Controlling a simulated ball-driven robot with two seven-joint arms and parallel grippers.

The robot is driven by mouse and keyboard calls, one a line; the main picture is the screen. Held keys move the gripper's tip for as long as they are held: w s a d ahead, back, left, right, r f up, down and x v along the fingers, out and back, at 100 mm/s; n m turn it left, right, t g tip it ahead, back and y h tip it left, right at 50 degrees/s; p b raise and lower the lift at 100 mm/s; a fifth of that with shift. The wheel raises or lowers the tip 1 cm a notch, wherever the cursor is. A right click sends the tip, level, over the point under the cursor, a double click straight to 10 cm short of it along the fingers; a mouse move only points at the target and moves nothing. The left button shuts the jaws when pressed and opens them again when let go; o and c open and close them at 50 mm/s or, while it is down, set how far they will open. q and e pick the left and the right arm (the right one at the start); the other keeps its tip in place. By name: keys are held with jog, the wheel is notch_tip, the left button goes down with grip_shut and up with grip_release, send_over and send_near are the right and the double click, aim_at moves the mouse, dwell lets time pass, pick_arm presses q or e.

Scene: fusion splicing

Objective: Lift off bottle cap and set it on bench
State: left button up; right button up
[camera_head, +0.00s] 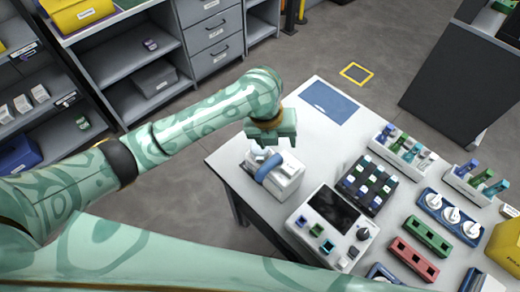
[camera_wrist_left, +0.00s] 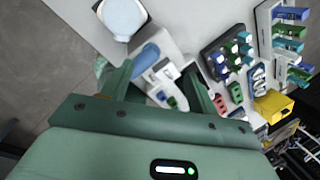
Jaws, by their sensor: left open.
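My left gripper (camera_head: 272,138) reaches in from the left and is over the left end of the bench. It is open in the wrist view (camera_wrist_left: 158,88), its two fingers apart with nothing between them. A white box-like piece with a rounded blue part (camera_head: 270,166) stands just below it; the blue part also shows in the wrist view (camera_wrist_left: 145,55). A pale blue and white rounded object (camera_wrist_left: 123,18) is at the top of the wrist view, beyond the fingers. I cannot tell whether either is the bottle or its cap. My right gripper is not in view.
The white bench (camera_head: 240,165) also holds a splicer with a dark screen (camera_head: 334,207), a black rack of small pieces (camera_head: 365,187), trays of blue and green pieces (camera_head: 402,150), a red block (camera_head: 414,259) and a blue mat (camera_head: 328,101). Bare bench lies around the mat.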

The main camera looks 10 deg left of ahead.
pick_arm(q)
jog(key=w+a+r+m+g+y, duration=0.1)
jog(key=w+a+r+m+y, duration=0.1)
jog(key=w+a+r+m, duration=0.25)
jog(key=m+b, duration=0.2)
jog(key=b, duration=0.2)
send_near(259, 148)
jog(key=shift+n+g, duration=0.25)
jog(key=shift+g, duration=0.05)
jog(key=f, duration=0.2)
jog(key=w+f, duration=0.1)
jog(key=f, duration=0.2)
jog(key=shift+w+d+f, duration=0.15)
jog(key=shift+d+f, duration=0.15)
notch_tip(259, 148, down, 5)
jog(key=shift+a+f+b, duration=0.15)
jog(key=shift+b, duration=0.85)
jog(key=c, duration=0.6)
